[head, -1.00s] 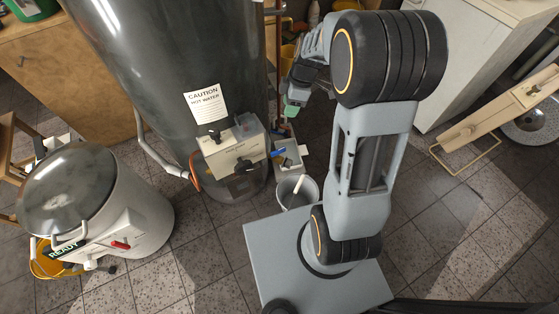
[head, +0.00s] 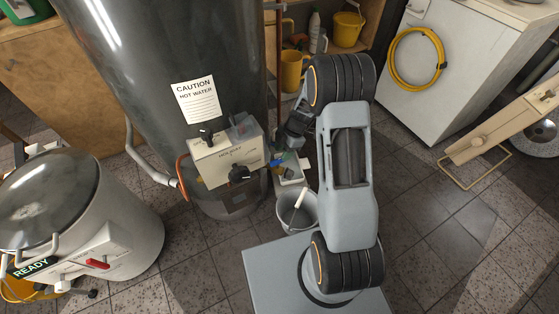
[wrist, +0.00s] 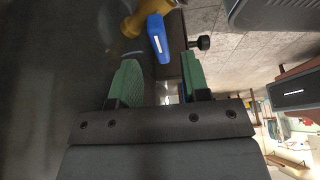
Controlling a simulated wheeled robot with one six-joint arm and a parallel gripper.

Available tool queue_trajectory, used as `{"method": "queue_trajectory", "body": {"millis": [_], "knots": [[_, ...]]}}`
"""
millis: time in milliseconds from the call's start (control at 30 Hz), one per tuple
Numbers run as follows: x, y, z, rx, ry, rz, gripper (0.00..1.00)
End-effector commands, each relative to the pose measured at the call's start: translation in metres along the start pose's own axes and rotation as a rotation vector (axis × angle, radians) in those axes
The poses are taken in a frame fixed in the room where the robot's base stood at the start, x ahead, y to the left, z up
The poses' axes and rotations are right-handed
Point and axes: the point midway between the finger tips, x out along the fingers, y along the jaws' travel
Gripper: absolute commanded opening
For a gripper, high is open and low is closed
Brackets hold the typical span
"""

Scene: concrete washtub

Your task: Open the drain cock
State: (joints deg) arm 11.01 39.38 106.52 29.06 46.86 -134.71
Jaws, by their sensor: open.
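The drain cock shows in the wrist view as a brass body (wrist: 132,27) with a blue lever (wrist: 158,38) beside the dark tank wall. In the head view a small patch of blue (head: 271,161) shows low by the tank, partly covered by the white control box. My gripper (wrist: 160,72) is open, with its two green fingertips apart and nothing between them. The lever lies just beyond the fingertips, nearer the left one, and I cannot tell whether either touches it. In the head view my arm and the box hide most of the gripper.
The dark hot water tank (head: 175,65) and its white control box (head: 228,160) stand close to the gripper. A grey bucket (head: 296,212) with a white-handled tool is below. A lidded boiler (head: 115,220) is at left, a white cabinet (head: 440,75) at right. Tiled floor is clear at lower right.

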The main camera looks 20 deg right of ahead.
Motion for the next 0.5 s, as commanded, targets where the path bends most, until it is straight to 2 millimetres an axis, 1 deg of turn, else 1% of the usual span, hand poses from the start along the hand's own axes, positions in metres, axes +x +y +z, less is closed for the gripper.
{"method": "queue_trajectory", "body": {"millis": [33, 200, 333, 500], "knots": [[0.011, -0.001, 0.001, 0.000, 0.001, -0.002, 0.43], [0.030, -0.001, 0.000, -0.001, 0.000, -0.002, 0.43], [0.037, 0.000, 0.000, 0.000, 0.001, -0.001, 0.43], [0.041, 0.000, 0.000, 0.001, 0.000, 0.000, 0.43]]}}
